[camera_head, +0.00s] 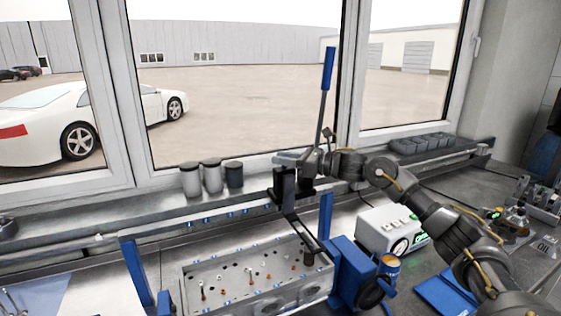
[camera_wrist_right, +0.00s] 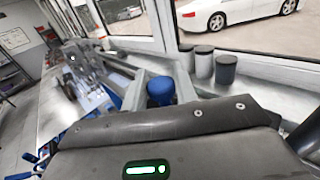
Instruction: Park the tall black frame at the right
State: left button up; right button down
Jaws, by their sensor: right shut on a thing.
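The tall black frame (camera_head: 286,188) stands upright over the engine's cylinder head (camera_head: 215,270), with a dark lower arm reaching down near the head's right end. A long lever with a blue handle (camera_head: 327,68) rises steeply from its top, in front of the window. My right gripper (camera_head: 294,161) comes in from the right and is shut on the frame's upper part. In the right wrist view, a dark bar (camera_wrist_right: 190,122) crosses close to the camera. My fingertips are hard to make out there. My left gripper is in neither view.
Blue stand posts (camera_head: 137,270) flank the cylinder head. Several canisters (camera_head: 212,177) stand on the sill behind. Small bench areas there are bare.

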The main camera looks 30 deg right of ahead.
jog(key=d+b, duration=0.1)
jog(key=d, duration=0.8)
jog(key=shift+s+d+b, duration=0.15)
jog(key=shift+s+b, duration=0.15)
jog(key=shift+b, duration=0.05)
jog(key=c, duration=1.3)
grip_release()
jog(key=shift+d, duration=0.1)
jog(key=shift+o, duration=0.8)
jog(key=shift+d, duration=0.15)
jog(key=b+v, duration=0.4)
jog(key=v, duration=0.6)
jog(key=shift+s+d+b, duration=0.2)
jog(key=shift+s+b, duration=0.1)
jog(key=shift+b, duration=0.05)
